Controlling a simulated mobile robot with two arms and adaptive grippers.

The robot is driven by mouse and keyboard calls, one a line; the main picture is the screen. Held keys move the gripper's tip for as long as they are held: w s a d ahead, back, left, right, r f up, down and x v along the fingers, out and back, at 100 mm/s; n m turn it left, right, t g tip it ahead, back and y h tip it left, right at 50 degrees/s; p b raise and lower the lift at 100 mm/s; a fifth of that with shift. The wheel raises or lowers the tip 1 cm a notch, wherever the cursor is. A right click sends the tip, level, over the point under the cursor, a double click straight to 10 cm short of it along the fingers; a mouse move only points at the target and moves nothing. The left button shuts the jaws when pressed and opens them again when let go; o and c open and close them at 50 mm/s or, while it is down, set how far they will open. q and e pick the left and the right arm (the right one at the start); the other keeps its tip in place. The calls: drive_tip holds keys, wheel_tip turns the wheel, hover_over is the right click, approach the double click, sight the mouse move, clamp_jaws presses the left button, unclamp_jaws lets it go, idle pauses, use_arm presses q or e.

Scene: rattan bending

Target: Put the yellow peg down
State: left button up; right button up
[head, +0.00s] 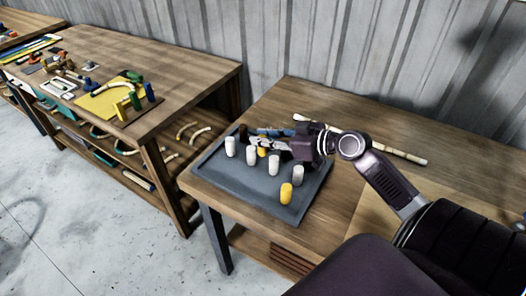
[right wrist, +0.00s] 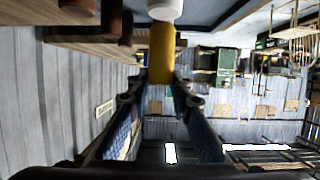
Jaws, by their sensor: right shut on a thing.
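My right gripper (head: 258,143) reaches in from the right over the grey tray (head: 233,186) on the near table. It is shut on a yellow peg (head: 262,151), mostly hidden by the fingers in the head view. In the right wrist view the yellow peg (right wrist: 162,52) sits between the fingertips, with a white peg (right wrist: 165,9) just beyond its end. I cannot tell whether the held peg touches the tray. A second yellow peg (head: 286,193) stands near the tray's front right corner. My left gripper is not in view.
Several white pegs stand in a row on the tray, among them one (head: 230,146) at the left and one (head: 298,175) at the right. A long pale rod (head: 400,156) lies behind my right arm. Another workbench (head: 190,75) with tools stands at the left.

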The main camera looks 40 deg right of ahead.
sight(263, 153)
wheel_tip(263, 153, down, 6)
drive_tip(key=shift+f, duration=0.1)
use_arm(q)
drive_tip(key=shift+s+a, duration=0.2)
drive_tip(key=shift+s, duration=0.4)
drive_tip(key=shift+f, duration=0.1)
use_arm(e)
drive_tip(key=shift+f, duration=0.15)
drive_tip(key=o, duration=1)
drive_tip(key=shift+c, duration=0.2)
